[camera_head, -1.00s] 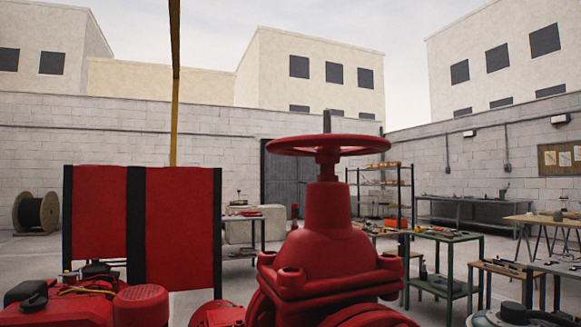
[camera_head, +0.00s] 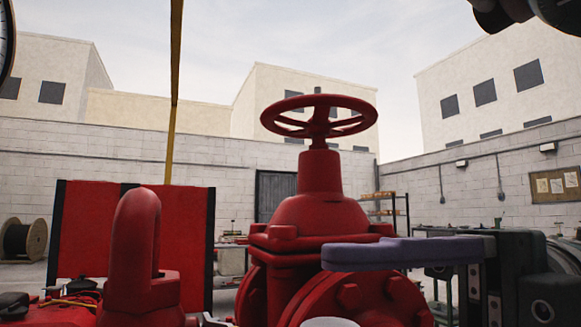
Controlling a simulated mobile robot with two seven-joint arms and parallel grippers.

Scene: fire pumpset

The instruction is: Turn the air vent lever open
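No part is clearly recognisable as the air vent lever. A thick red upright loop (camera_head: 138,235) on a round red base stands at the lower left; I cannot tell whether it belongs to the vent. My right gripper (camera_head: 340,255) reaches in from the right, with a flat purple-grey finger pointing left from its black body. The finger lies in front of the big red valve body (camera_head: 318,215) in the picture; I see no contact. Only one finger shows edge-on, so its opening is unclear. My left gripper is out of view.
A red handwheel (camera_head: 319,117) tops the valve. Part of a gauge (camera_head: 5,40) shows at the upper left edge. A yellow pole (camera_head: 174,80) rises behind red panels (camera_head: 88,230). A white round top (camera_head: 330,322) shows at the bottom edge. Shelves stand at the back right.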

